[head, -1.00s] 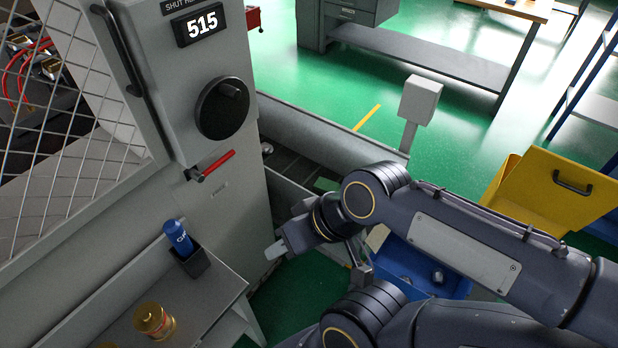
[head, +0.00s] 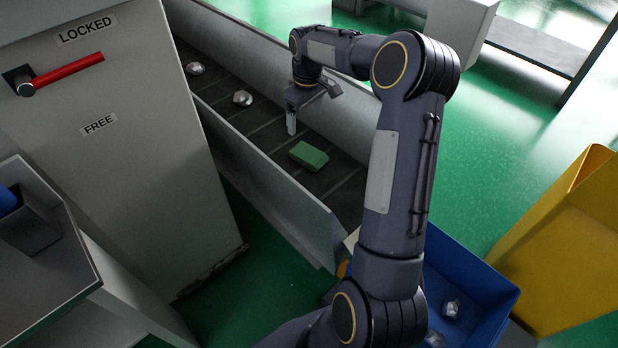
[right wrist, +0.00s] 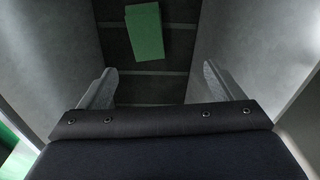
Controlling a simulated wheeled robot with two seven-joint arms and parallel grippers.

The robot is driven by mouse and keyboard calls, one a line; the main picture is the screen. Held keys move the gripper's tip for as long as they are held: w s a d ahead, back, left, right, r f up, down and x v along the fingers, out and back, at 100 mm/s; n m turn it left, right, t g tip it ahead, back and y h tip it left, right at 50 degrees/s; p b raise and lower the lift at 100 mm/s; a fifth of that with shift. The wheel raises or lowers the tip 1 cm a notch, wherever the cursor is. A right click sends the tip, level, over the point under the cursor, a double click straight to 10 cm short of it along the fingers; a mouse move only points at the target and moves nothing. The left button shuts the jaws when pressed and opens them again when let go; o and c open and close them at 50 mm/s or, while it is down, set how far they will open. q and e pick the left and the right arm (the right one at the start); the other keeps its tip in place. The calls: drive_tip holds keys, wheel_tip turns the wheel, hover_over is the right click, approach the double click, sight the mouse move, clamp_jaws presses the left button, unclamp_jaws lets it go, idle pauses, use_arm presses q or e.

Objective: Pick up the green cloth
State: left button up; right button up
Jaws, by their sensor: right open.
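The green cloth (head: 309,155) looks like a small folded block and lies on the dark slatted belt of the conveyor (head: 258,210), between its two grey side walls. In the right wrist view the cloth (right wrist: 146,32) shows at the top, ahead of the fingertips and a little left of their middle. My right gripper (head: 291,122) hangs over the belt, just behind and left of the cloth in the head view, apart from it. In the right wrist view its two fingers (right wrist: 158,80) are spread with nothing between them. My left gripper is not in view.
Two crumpled silvery lumps (head: 242,98) (head: 194,69) lie on the belt farther up. The conveyor's grey side walls rise on both sides. A grey cabinet with a red handle (head: 68,73) stands left. A blue bin (head: 487,291) and a yellow bin (head: 575,245) stand at right.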

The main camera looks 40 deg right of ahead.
drive_tip(key=b, duration=0.4)
hover_over(309, 153)
drive_tip(key=shift+g, duration=0.3)
drive_tip(key=f, duration=1.2)
drive_tip(key=shift+d, duration=0.3)
drive_tip(key=f, duration=0.1)
drive_tip(key=f+b, duration=0.2)
drive_tip(key=f, duration=0.1)
drive_tip(key=shift+a+f, duration=0.1)
drive_tip(key=shift+a, duration=0.25)
drive_tip(key=shift+f+b, duration=0.35)
drive_tip(key=shift+f, duration=0.05)
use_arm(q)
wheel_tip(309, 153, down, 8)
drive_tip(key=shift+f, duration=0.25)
use_arm(e)
drive_tip(key=c, duration=1.1)
drive_tip(key=shift+r, duration=0.1)
